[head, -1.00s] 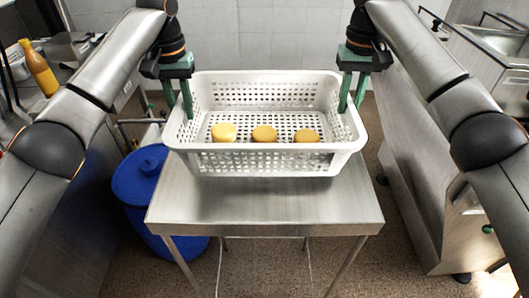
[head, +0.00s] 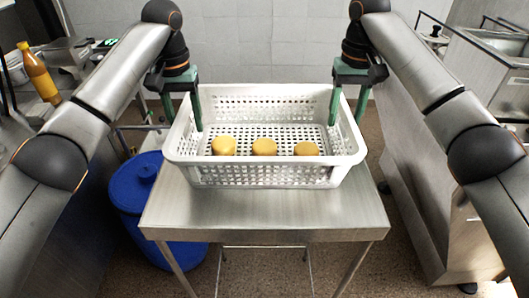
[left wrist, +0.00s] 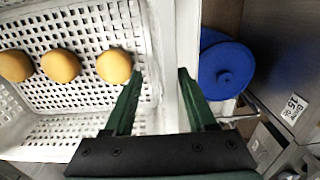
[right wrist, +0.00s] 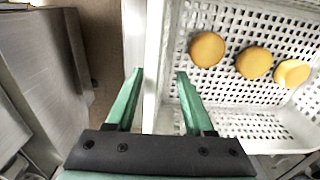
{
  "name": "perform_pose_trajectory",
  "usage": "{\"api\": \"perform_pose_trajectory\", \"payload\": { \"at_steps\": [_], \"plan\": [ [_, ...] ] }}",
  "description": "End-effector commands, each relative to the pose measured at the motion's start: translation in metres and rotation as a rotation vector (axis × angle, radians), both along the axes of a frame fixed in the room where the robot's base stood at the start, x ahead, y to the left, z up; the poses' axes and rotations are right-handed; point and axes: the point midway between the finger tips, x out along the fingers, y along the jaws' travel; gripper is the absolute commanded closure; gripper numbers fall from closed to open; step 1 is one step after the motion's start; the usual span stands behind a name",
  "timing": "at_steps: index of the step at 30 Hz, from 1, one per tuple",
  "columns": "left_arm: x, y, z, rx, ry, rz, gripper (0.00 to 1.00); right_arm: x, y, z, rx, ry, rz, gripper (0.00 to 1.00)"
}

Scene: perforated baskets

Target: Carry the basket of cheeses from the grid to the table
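The white perforated basket (head: 265,161) sits on the steel table (head: 265,212), upright and level. Three round yellow cheeses lie in a row in it: left (head: 223,146), middle (head: 264,147) and right (head: 306,149). My left gripper (head: 183,124) is open, its green fingers on either side of the basket's left wall. My right gripper (head: 345,122) is open around the right wall in the same way. Both wrist views show the fingers spread, at the left (left wrist: 160,73) and at the right (right wrist: 160,73). The grid is not in view.
A blue lidded bin (head: 137,184) stands left of the table. A counter at the far left holds a yellow bottle (head: 38,72). A steel cabinet (head: 425,165) stands at the right. The table's front strip is clear.

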Motion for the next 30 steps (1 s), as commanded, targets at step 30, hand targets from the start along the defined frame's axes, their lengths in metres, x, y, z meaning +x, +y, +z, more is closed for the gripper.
{"api": "perform_pose_trajectory", "payload": {
  "at_steps": [30],
  "plan": [
    [-0.001, 0.0, 0.118, 0.001, 0.0, 0.0, 0.44, 0.0, -0.003, -0.001, -0.004, 0.003, -0.005, 0.47]
  ]
}}
